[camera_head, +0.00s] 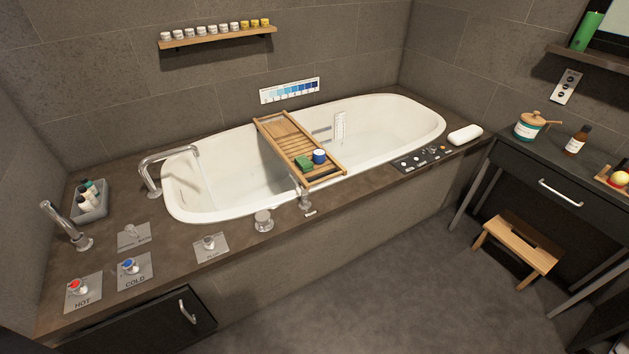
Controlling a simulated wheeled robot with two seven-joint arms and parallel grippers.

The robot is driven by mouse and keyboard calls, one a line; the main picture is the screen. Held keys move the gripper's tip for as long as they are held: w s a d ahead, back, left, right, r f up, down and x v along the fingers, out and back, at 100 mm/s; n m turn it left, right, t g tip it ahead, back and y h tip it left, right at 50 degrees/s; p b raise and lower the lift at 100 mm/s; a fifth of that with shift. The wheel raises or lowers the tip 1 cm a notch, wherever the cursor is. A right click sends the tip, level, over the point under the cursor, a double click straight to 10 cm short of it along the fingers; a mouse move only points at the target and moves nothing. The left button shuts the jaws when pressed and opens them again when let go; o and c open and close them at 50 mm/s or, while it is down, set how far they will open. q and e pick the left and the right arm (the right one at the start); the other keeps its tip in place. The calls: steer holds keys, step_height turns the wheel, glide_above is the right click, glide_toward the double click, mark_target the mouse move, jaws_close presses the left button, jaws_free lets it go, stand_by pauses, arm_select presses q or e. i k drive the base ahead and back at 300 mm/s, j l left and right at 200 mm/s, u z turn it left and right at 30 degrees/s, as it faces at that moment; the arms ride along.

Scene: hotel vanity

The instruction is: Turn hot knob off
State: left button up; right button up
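The hot knob (75,287) has a red top and sits on a grey plate marked HOT (84,301), at the lower left of the tub surround. The cold knob (129,266), with a blue top, is on a plate marked COLD just to its right. A thin stream of water (202,176) seems to fall from the curved chrome spout (150,176) into the white bathtub (240,190). Neither of my grippers shows in the head view.
A chrome spout (70,226) and a grey tray of bottles (89,202) stand behind the knobs. Other fittings, including a lever plate (134,236), are nearby. A dark cabinet door (150,325) is below. A wooden bath tray (290,136) spans the tub. Open floor lies at front right.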

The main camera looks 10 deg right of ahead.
mark_target(77, 286)
steer(key=u, duration=1.55)
